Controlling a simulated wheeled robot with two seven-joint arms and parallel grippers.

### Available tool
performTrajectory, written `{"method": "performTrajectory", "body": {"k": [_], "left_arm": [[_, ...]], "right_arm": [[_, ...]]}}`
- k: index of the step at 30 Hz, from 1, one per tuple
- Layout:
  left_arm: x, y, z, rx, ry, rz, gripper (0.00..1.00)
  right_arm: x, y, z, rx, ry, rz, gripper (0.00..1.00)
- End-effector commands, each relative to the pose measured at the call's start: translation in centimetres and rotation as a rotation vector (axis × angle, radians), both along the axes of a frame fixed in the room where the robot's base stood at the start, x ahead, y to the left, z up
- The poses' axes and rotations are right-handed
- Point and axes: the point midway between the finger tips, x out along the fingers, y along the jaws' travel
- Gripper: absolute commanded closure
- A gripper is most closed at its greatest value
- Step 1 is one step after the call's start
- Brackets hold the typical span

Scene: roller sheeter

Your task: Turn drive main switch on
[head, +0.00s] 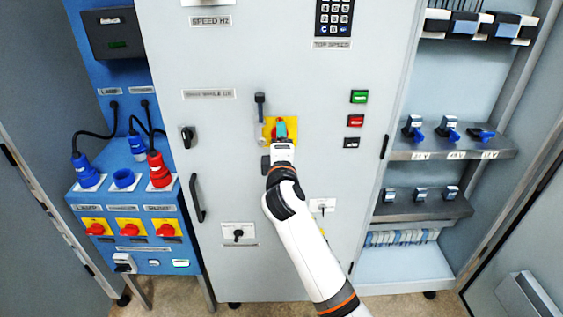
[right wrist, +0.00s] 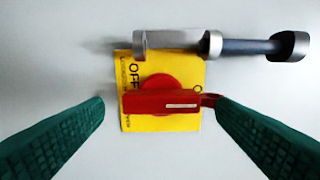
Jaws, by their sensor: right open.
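A red rotary switch handle (right wrist: 160,101) sits on a yellow plate (right wrist: 195,75) on the grey cabinet front. I take it to be the drive main switch. The handle lies level across the plate in the right wrist view, with "OFF" lettering left of its knob. My right gripper (right wrist: 160,105) is open, its dark green fingers apart on either side of the handle. In the head view my right gripper (head: 280,129) is at the yellow plate (head: 266,127) and hides most of the switch. Contact cannot be told. My left gripper is not in view.
A dark-handled lever (head: 260,102) is close beside the plate; it also shows in the right wrist view (right wrist: 245,46). Green (head: 359,97) and red (head: 355,121) buttons are to the right. A blue socket box (head: 126,200) stands left, and an open cabinet with shelves (head: 440,150) right.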

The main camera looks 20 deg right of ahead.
Motion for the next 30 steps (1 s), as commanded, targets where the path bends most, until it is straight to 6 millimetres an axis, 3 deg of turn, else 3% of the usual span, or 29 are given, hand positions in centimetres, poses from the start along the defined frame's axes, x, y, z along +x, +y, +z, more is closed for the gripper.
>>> {"method": "performTrajectory", "body": {"k": [6, 13, 18, 30], "left_arm": [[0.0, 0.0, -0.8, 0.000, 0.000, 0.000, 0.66], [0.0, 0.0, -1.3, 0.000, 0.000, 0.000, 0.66], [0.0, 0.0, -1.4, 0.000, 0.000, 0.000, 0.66], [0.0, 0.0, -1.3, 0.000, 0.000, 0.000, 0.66]], "right_arm": [[-4.5, 1.3, -0.3, 0.002, 0.001, 0.002, 0.20], [-8.1, 2.4, -0.2, 0.003, 0.001, 0.002, 0.20], [-9.2, 2.7, 0.0, 0.002, 0.000, 0.001, 0.20], [-9.2, 2.7, 0.0, 0.002, 0.000, 0.001, 0.20]]}}
